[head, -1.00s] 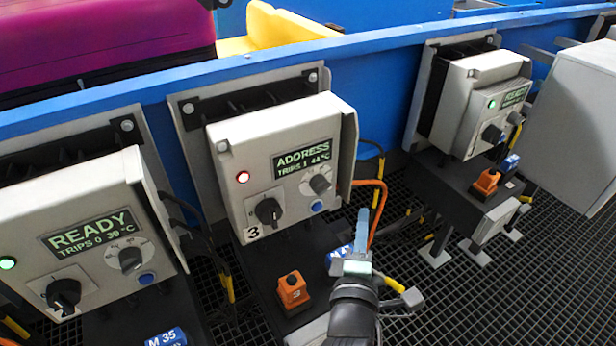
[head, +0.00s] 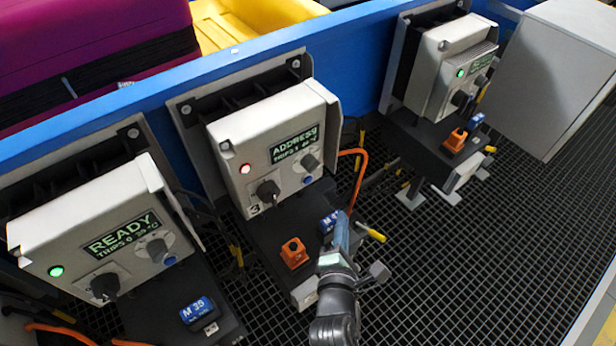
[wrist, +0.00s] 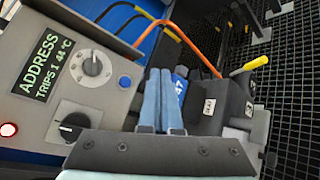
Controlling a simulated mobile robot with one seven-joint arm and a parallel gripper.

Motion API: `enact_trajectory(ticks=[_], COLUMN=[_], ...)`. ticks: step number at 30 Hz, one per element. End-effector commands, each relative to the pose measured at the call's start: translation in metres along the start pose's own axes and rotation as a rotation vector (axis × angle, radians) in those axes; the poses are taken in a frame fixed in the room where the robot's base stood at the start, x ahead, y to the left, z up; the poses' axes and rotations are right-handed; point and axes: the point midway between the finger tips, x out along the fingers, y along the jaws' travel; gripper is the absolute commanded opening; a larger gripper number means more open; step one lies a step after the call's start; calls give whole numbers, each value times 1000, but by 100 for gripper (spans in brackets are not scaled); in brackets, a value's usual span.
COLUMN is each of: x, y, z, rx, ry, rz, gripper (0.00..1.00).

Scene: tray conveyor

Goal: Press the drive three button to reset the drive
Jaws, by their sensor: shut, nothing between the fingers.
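Drive three is the middle grey box (head: 240,130), marked with a 3. Its display (head: 293,146) reads ADDRESS and its lamp (head: 245,168) is red. A small round blue button (head: 308,179) sits on its front, below the grey dial; in the wrist view the button (wrist: 125,81) shows beside the box's edge. My gripper (head: 342,216) is shut and empty, in front of and to the right of the box. In the wrist view its blue fingers (wrist: 160,72) lie together to the right of the button, apart from it in the picture. The fingertips overlap the blue motor label behind them.
A READY drive (head: 100,220) with a green lamp stands left, another (head: 450,75) at the right. An orange block (head: 293,252) and an orange cable (head: 362,170) are near my gripper. A grey cabinet (head: 550,80) stands far right. Black grating (head: 460,240) is open.

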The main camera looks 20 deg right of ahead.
Motion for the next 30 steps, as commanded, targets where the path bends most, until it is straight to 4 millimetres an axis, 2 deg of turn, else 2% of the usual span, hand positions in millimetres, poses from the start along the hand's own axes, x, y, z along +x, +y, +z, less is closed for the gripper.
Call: enact_trajectory(ticks=[8, 21, 30], x=[10, 51, 62], y=[4, 35, 45], z=[-8, -38, -44], rx=[1, 0, 1], ry=[-1, 1, -1], rz=[4, 5, 2], gripper=[0, 0, 0])
